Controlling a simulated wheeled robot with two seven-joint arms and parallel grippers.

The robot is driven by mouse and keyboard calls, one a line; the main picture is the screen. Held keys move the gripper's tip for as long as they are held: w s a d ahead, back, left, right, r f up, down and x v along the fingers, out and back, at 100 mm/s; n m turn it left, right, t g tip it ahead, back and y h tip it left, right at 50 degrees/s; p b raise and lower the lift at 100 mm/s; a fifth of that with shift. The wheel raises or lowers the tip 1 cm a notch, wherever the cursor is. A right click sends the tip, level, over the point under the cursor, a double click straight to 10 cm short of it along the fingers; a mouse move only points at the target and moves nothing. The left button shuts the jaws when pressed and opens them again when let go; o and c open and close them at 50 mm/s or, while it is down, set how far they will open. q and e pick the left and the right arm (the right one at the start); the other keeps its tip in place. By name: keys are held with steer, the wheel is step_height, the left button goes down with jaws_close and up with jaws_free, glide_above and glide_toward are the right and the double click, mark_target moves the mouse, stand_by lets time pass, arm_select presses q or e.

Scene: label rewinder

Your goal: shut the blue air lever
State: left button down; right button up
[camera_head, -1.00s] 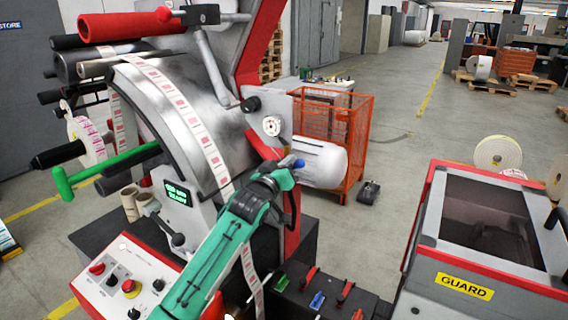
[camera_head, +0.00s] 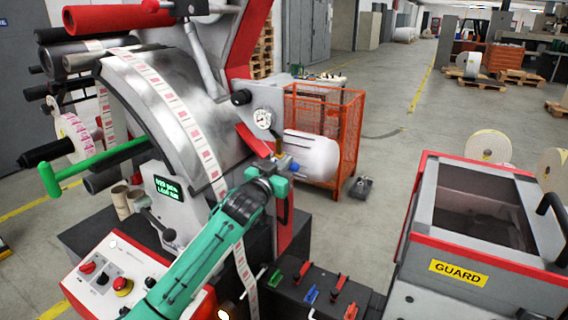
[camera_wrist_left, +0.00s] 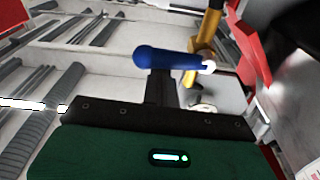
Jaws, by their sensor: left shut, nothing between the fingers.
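The blue air lever (camera_wrist_left: 170,60) lies sideways across the top of the fingers in the left wrist view, its right end by a brass pipe fitting (camera_wrist_left: 206,32). In the head view a small blue end of it (camera_head: 294,167) shows just right of my left gripper (camera_head: 279,168), below the pressure gauge (camera_head: 263,118). My left gripper is shut and empty; its dark fingers (camera_wrist_left: 159,86) point at the lever's middle. I cannot tell whether they touch it. My green wrist hides part of the machine behind. My right gripper is not in view.
The grey guard box (camera_head: 470,245) stands at the right. Red, blue and green small levers sit on a black block (camera_head: 325,296) below. A green handle (camera_head: 95,165) sticks out at the left.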

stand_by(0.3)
arm_select(q)
step_height(320, 180, up, 5)
steer(key=p, duration=0.4)
steer(key=f+b+v, duration=0.1)
steer(key=b+v, duration=0.4)
steer(key=v, duration=0.4)
steer(key=shift+a+f, duration=0.1)
steer(key=shift+f, duration=0.05)
